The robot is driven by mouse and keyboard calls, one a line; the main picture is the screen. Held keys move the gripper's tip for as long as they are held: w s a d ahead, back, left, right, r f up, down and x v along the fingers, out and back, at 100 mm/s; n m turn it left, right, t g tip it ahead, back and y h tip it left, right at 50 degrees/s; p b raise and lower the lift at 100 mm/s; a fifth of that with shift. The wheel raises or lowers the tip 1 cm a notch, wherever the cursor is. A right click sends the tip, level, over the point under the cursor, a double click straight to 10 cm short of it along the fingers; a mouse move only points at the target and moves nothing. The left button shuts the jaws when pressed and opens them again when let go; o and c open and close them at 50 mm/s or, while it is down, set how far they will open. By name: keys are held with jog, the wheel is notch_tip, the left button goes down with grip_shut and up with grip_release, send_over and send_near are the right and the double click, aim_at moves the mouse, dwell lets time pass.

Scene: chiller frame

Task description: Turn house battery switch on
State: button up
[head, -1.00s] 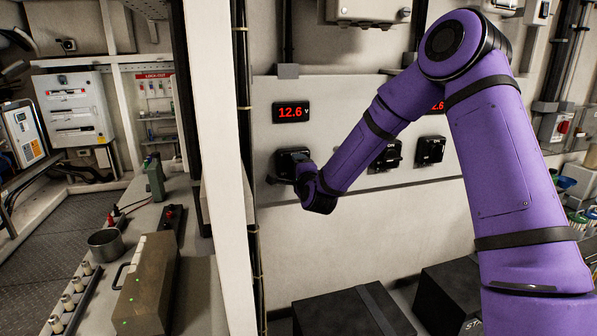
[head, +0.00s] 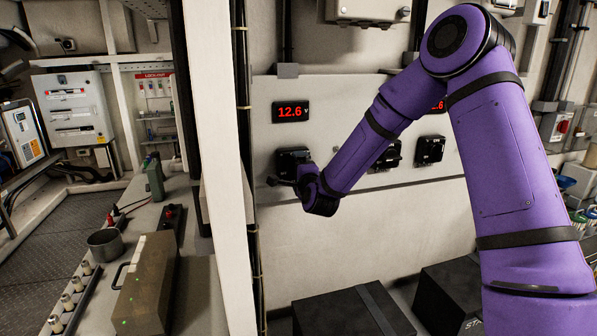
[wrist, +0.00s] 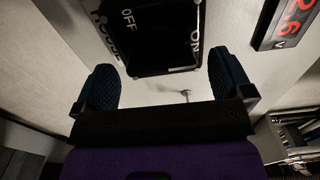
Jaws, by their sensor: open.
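The house battery switch (head: 292,160) is a black unit on the pale wall panel, leftmost of a row and below a red 12.6 V display. In the wrist view its black face (wrist: 160,45) shows the words OFF and ON, and lettering that looks like HOUSE at its left edge. I cannot tell which way its handle points. My gripper (wrist: 160,88) is open, its two dark padded fingers apart, one at each side of the lower part of the switch face. I cannot tell whether they touch it. In the head view my gripper (head: 283,183) is at the switch's lower edge, partly hidden by my wrist.
Two similar black switches (head: 430,150) sit to the right, one partly behind my arm. A 12.6 V display (head: 291,112) is above the house switch. A white post (head: 215,150) stands close on the left. Black boxes (head: 350,312) sit below; the wall between is clear.

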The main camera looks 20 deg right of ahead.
jog(key=s, duration=0.9)
jog(key=shift+s, duration=0.25)
